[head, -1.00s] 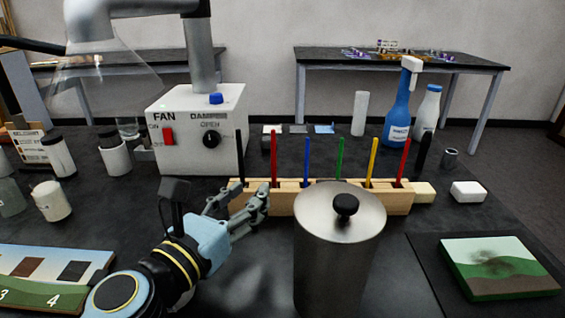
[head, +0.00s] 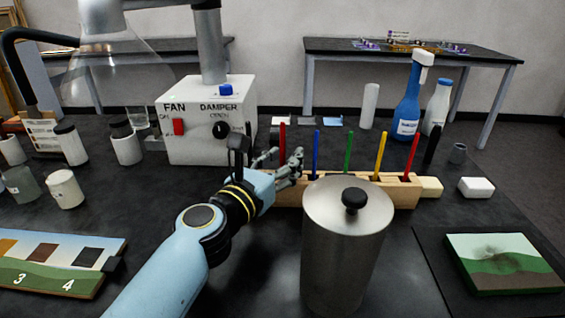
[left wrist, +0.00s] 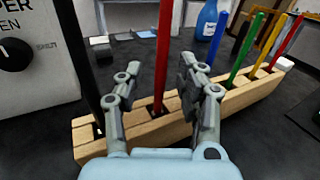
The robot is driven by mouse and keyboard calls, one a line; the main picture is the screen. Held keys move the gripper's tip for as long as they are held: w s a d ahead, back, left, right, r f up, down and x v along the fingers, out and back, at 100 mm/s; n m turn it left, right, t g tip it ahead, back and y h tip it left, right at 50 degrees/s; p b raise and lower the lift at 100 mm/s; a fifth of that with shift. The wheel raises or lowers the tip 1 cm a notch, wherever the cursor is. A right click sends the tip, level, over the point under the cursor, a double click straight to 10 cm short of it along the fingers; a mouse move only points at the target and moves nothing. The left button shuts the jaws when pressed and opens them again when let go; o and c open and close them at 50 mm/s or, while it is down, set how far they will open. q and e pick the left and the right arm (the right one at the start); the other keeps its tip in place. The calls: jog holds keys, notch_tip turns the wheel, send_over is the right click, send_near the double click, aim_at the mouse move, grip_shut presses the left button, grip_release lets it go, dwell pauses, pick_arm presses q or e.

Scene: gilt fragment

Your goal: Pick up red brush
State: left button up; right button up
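A red brush (head: 282,143) stands upright in a wooden brush rack (head: 405,193), near its left end. A second red brush (head: 411,156) stands near the right end. My left gripper (head: 289,163) is at the left red brush, just above the rack. In the left wrist view the gripper (left wrist: 158,72) is open, and the left red brush (left wrist: 163,55) shows between its fingers, with a gap on either side. The fingers hide part of the rack. My right gripper is not in view.
Blue (head: 316,153), green (head: 348,152), yellow (head: 379,155) and black (head: 431,144) brushes stand close by. A metal canister (head: 340,255) is in front of the rack. A white fan box (head: 205,125) stands behind left. A painted panel (head: 500,262) lies at right.

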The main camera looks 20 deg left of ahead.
pick_arm(q)
grip_shut()
dwell(0.3)
